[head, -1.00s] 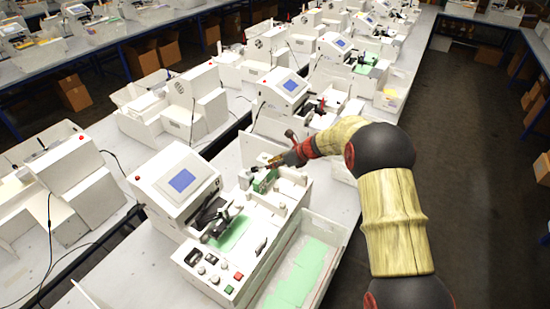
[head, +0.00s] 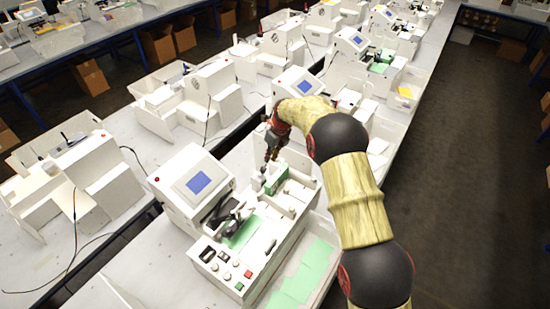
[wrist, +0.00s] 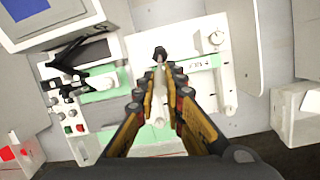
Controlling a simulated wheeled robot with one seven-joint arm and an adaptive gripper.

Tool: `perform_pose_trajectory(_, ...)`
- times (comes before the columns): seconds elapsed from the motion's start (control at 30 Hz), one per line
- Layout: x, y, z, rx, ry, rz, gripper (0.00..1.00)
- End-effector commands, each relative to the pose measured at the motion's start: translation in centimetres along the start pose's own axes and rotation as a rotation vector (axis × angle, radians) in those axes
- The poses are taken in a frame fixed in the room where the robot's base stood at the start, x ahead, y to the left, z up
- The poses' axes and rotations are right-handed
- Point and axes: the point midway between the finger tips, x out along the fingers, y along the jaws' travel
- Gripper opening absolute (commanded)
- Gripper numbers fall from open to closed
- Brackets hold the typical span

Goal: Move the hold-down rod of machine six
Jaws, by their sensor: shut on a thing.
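A white plotter machine (head: 183,172) with a blue screen stands on the near table. I cannot read a machine number on it. My gripper (head: 270,158) points down over the machine's far end, behind the green block (head: 275,180). In the wrist view my gripper (wrist: 160,82) has its two fingers drawn close together over the white deck. It is shut on a slim part that appears to be the hold-down rod; a dark tip (wrist: 160,56) shows just beyond the fingertips. The rest of the rod is largely hidden by the fingers.
A control panel with knobs and buttons (head: 228,270) is at the machine's near end. A clear tray with green sheets (head: 303,275) lies along its right side. More machines stand along the tables. The floor aisle (head: 450,170) at right is clear.

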Motion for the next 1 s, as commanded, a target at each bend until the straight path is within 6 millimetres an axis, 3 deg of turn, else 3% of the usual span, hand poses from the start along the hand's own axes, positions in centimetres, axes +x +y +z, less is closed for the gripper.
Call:
perform_pose_trajectory(0.4,0.1,0.4,2.6,0.002,0.154,-0.033,0.0)
perform_pose_trajectory(1.0,0.1,0.6,3.1,0.004,0.198,-0.039,0.0)
